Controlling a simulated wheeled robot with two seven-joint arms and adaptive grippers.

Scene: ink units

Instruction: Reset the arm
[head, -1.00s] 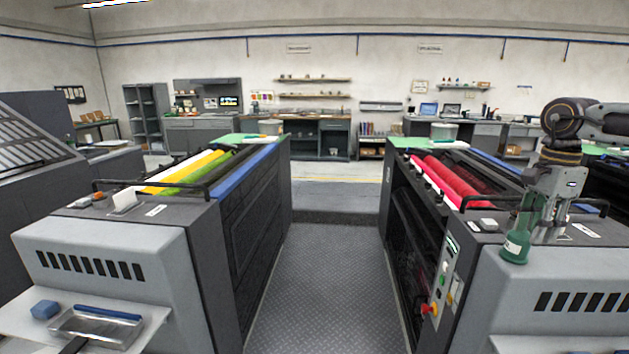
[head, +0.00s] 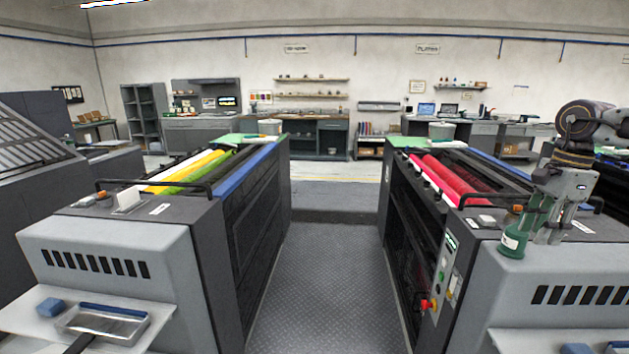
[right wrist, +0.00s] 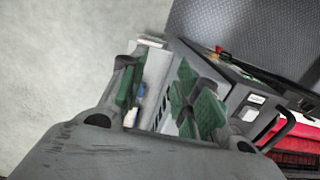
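My right arm comes in from the right in the head view. Its gripper (head: 530,232) points down over the near corner of the right printing unit (head: 555,259). A green bottle-like shape with a white patch shows at the gripper; I cannot tell there whether it is a finger. In the right wrist view the gripper (right wrist: 162,98) has green-padded fingers apart, with nothing held between them. A pale shelf with small white and blue items shows below, beyond the fingers. My left gripper is not in view.
The left printing unit (head: 118,262) carries yellow and green rollers; the right one has red rollers (head: 450,178). A metal tray (head: 102,322) and a blue block (head: 50,307) lie on the left unit's front shelf. The patterned floor (head: 320,290) between the units is clear.

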